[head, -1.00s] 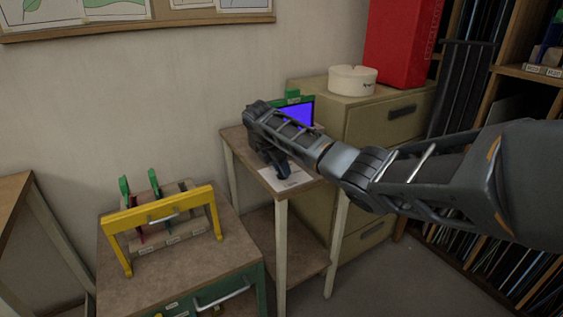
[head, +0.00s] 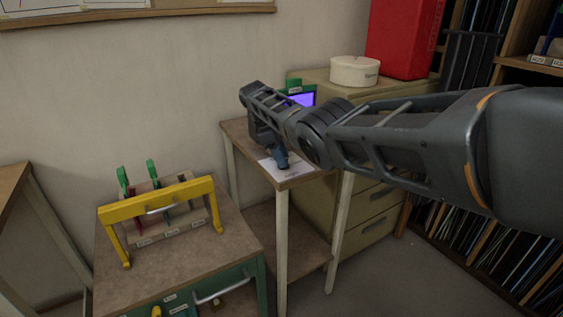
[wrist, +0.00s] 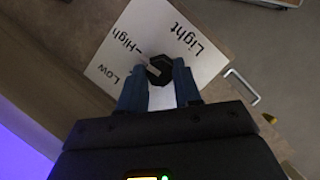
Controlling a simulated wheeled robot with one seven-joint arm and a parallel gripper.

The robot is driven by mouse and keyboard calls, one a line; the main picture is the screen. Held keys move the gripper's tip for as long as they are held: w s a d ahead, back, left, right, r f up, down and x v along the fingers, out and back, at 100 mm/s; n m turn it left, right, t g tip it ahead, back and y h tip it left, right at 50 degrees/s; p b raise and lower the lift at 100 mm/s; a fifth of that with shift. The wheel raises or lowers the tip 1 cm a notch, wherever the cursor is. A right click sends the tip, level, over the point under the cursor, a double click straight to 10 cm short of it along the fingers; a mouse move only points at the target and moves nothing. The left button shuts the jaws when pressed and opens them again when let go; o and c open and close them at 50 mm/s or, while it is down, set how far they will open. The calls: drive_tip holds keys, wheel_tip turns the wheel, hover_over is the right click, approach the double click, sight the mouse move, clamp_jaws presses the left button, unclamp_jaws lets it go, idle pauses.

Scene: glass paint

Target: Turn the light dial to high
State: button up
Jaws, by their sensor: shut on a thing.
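The light dial (wrist: 160,72) is a small dark, many-sided knob on a white plate (wrist: 115,68) printed "Light", "High" and "Low". A pale mark on the knob faces roughly the "High" tick, but I cannot tell whether it lines up exactly. My gripper (wrist: 161,78) is shut on the dial, with a blue finger on each side of it. In the head view my gripper (head: 280,158) reaches down to the white plate (head: 267,166) on the small table (head: 301,181). The knob is hidden there by the fingers.
A lit blue-purple screen (head: 301,99) stands behind my arm. A beige drawer cabinet (head: 372,202) with a white round box (head: 355,71) is at the right. A yellow frame rack (head: 123,213) stands on the left cabinet. Shelves are at the far right.

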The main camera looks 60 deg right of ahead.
drive_tip(key=shift+m+b, duration=0.4)
drive_tip(key=shift+m, duration=0.2)
drive_tip(key=o, duration=1)
drive_tip(key=shift+o, duration=0.2)
drive_tip(key=d+b+v, duration=0.1)
drive_tip(key=v, duration=0.6)
drive_tip(key=shift+a+r, duration=0.4)
drive_tip(key=shift+w, duration=0.1)
